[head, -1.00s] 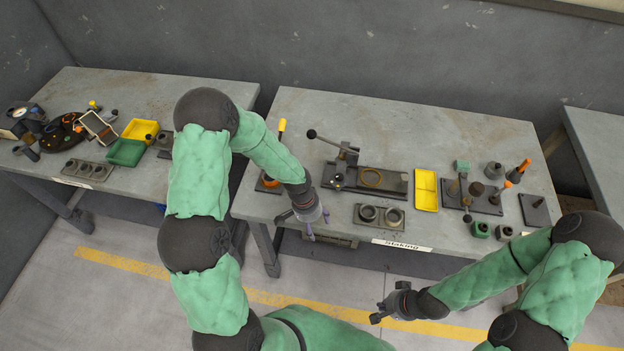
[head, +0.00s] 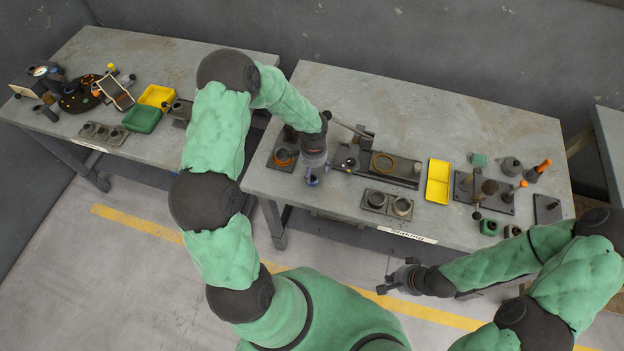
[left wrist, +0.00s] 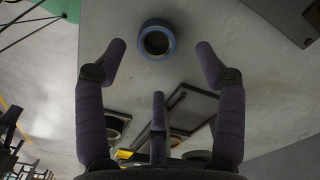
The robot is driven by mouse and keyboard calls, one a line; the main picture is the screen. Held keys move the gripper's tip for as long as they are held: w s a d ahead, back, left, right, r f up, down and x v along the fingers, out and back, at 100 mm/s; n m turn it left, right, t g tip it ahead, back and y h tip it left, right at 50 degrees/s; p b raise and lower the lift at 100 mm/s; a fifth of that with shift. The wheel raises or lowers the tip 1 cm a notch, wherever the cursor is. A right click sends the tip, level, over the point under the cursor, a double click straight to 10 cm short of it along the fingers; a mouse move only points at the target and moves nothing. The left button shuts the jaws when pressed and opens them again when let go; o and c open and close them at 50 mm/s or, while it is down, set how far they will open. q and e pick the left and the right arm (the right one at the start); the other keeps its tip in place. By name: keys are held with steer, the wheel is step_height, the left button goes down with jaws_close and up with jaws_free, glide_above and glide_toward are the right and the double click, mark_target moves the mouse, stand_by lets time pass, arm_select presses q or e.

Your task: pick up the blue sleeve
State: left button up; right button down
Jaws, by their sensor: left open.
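The blue sleeve (left wrist: 141,40) is a short ring with a dark hole, standing on the grey bench top in the left wrist view. It lies just beyond and between the spread fingertips of my left gripper (left wrist: 160,57), which is open and empty. The sleeve appears apart from the fingers. In the head view my left gripper (head: 314,178) is over the front left part of the middle bench, and I cannot make out the sleeve there. My right gripper (head: 396,281) hangs in front of the bench; its jaw state is unclear.
A press-like fixture with a lever (head: 375,168) stands right of my left gripper. A grey block with two rings (head: 387,204) lies near the front edge. A yellow tray (head: 438,182) and several tools are further right. The bench's back strip (head: 400,115) is clear.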

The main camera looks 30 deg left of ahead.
mark_target(312, 181)
arm_select(q)
steer(key=f, duration=0.4)
steer(key=shift+s+a+f, duration=0.1)
steer(key=shift+s+f, duration=0.1)
steer(key=shift+s, duration=0.1)
steer(key=c, duration=1.3)
steer(key=shift+c, duration=0.2)
steer(key=shift+r, duration=0.1)
